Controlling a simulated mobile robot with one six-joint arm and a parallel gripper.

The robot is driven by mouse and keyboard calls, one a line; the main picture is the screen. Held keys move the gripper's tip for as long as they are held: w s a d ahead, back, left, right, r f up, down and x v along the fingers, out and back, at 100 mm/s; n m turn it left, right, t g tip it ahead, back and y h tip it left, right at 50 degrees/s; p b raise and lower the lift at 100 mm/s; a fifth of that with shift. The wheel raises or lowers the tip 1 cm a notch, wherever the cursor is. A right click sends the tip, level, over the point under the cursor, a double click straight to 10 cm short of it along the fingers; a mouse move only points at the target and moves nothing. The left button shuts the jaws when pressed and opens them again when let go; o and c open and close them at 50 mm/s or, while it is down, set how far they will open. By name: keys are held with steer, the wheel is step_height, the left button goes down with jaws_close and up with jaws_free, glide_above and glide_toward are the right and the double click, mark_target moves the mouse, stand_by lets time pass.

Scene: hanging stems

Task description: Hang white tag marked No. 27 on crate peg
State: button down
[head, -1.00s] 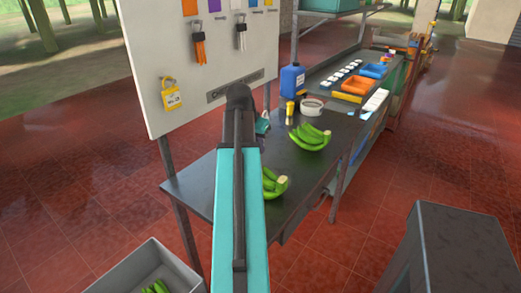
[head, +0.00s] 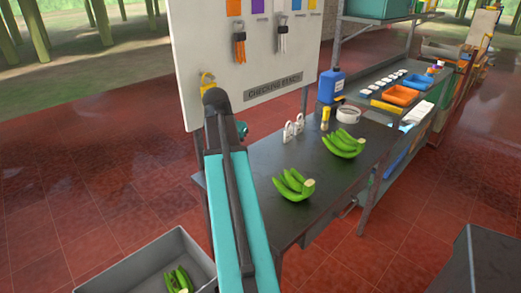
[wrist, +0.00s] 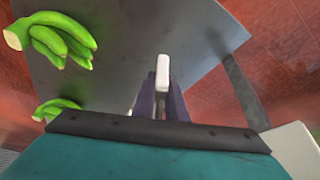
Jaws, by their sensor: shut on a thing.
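In the wrist view my gripper (wrist: 161,103) is shut on a slim white thing (wrist: 162,72), seen nearly edge-on. It may be the white tag; no number is readable. It is held above the dark table. In the head view my arm hides the held thing and most of the gripper; only a teal part of my wrist (head: 241,129) shows beside the arm. A grey crate (head: 120,268) with green bananas inside stands at lower left, partly cut off by the frame. I cannot make out a peg on it.
Two white lock-shaped things (head: 293,131) stand on the dark table (head: 262,185) near green bananas (head: 293,185). A pale board (head: 255,60) rises behind, with a yellow tag (head: 207,81) partly hidden by my arm. A grey block (head: 480,262) stands at lower right.

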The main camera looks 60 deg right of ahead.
steer(key=w+a+n+t, duration=0.1)
steer(key=w+a+n, duration=0.2)
steer(key=w+a, duration=0.95)
steer(key=w+a+n+t+y, duration=0.1)
steer(key=w+a+n, duration=0.2)
steer(key=a, duration=1)
steer(key=w+a+n+t+y+b, duration=0.1)
steer(key=w+a+n, duration=0.3)
steer(key=a, duration=0.9)
steer(key=w+a+f+n+t+y, duration=0.1)
steer(key=w+a+n, duration=0.3)
steer(key=a, duration=0.8)
steer(key=shift+a+n+y, duration=0.4)
steer(key=shift+n+y, duration=0.3)
steer(key=shift+n, duration=0.4)
steer(key=shift+f, duration=0.1)
